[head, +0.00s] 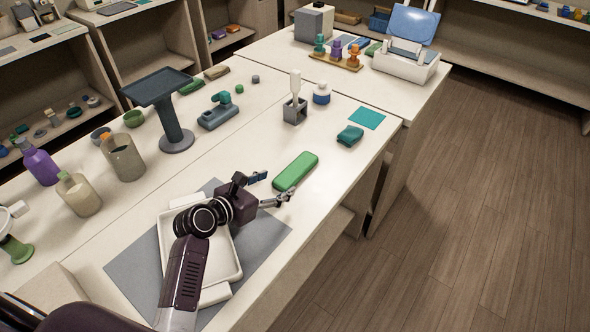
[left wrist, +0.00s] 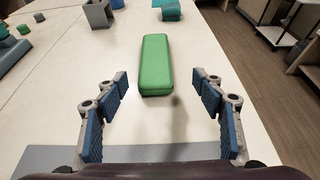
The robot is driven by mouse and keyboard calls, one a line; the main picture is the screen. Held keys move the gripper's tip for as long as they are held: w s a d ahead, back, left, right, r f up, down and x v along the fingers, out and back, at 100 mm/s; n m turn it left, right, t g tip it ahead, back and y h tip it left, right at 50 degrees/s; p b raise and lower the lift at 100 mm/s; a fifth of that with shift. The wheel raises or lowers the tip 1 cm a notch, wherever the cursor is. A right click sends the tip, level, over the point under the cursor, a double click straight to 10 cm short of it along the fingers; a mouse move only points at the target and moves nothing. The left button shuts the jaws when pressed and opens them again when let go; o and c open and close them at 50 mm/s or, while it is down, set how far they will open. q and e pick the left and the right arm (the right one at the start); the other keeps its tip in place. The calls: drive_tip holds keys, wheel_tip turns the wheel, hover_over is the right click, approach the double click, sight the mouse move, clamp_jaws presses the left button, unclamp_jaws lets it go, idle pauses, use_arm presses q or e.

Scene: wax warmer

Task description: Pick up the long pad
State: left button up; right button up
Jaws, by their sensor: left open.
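The long pad (head: 296,171) is a green, rounded, oblong block lying flat on the white table, near its right edge. In the left wrist view the long pad (left wrist: 156,65) lies ahead, its near end between the lines of the two fingers. My left gripper (head: 271,190) is open and empty, just short of the pad's near end and apart from it. Its blue-padded fingers show wide apart in the left wrist view (left wrist: 164,115). My right gripper is not in view.
A white tray (head: 232,262) on a grey mat (head: 262,238) lies under my left arm. A teal folded item (head: 350,135), a teal square (head: 367,118) and a grey holder (head: 295,111) stand beyond the pad. The table around the pad is clear.

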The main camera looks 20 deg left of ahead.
sight(290, 174)
use_arm(q)
drive_tip(key=shift+w+f+b, duration=0.1)
drive_tip(key=shift+f+b, duration=0.25)
drive_tip(key=shift+f, duration=0.3)
drive_tip(key=shift+w, duration=0.1)
drive_tip(key=shift+x, duration=1.15)
drive_tip(key=shift+w, duration=0.7)
drive_tip(key=x, duration=0.3)
drive_tip(key=shift+w+r+p, duration=0.2)
drive_tip(key=shift+w+p, duration=0.05)
drive_tip(key=shift+p, duration=0.15)
drive_tip(key=shift+w+d+f, duration=0.15)
drive_tip(key=shift+w+f, duration=0.1)
drive_tip(key=shift+w, duration=0.3)
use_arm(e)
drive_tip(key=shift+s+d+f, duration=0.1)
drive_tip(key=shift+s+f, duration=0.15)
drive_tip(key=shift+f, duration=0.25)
